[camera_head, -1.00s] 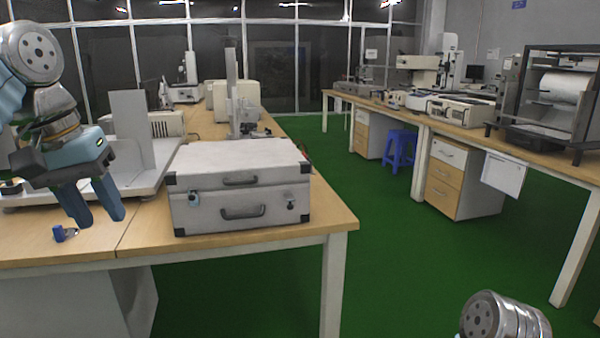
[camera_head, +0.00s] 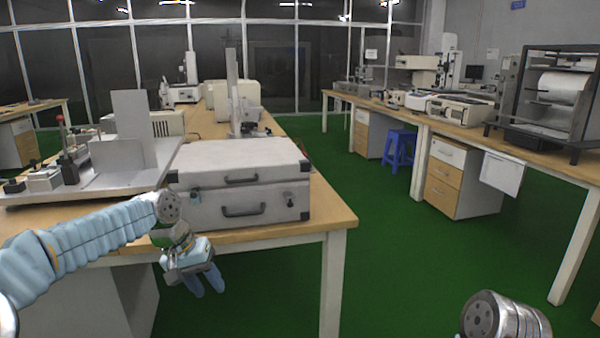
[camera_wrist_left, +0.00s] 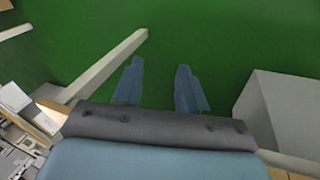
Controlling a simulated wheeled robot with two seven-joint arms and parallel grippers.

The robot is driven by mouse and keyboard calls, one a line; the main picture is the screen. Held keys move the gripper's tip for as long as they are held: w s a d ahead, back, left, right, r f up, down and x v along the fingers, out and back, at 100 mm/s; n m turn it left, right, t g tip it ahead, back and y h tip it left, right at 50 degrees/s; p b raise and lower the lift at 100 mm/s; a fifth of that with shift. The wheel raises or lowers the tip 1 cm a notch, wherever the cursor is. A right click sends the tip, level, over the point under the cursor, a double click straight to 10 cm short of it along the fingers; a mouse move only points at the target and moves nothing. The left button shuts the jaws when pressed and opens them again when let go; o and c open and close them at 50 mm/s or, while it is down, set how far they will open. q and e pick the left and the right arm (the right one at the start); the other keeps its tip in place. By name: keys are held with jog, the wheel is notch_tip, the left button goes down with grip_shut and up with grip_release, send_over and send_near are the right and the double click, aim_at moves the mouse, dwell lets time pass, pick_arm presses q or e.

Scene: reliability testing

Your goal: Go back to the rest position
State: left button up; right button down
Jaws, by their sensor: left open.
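My left gripper (camera_head: 206,282) is low in front of the near table edge, below the silver case, with its blue fingers pointing down. In the left wrist view, its two fingers (camera_wrist_left: 160,85) are apart with only green floor between them, so it is open and empty. My left arm comes in from the lower left and passes in front of the table. The right gripper is not seen; only a metal link of mine shows at the bottom right.
A silver case (camera_head: 240,160) stands on the near wooden table (camera_head: 290,236). A white machine with a plate (camera_head: 125,185) stands left of it. A table leg (camera_wrist_left: 110,62) and a grey cabinet (camera_wrist_left: 285,110) flank the gripper. Green floor (camera_head: 420,270) lies clear to the right.

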pick_arm(q)
jog(key=s+d+f+h, duration=0.1)
jog(key=s+d+f, duration=0.2)
jog(key=f, duration=0.6)
jog(key=s+d+f, duration=0.2)
jog(key=d+f, duration=0.1)
jog(key=f, duration=0.7)
jog(key=s+d+f+h, duration=0.1)
jog(key=s+d+f, duration=0.2)
jog(key=f, duration=0.6)
jog(key=s+f+n+g+y, duration=0.1)
jog(key=s+f, duration=1.1)
jog(key=s, duration=0.5)
jog(key=shift+d, duration=0.3)
jog(key=shift+w, duration=0.1)
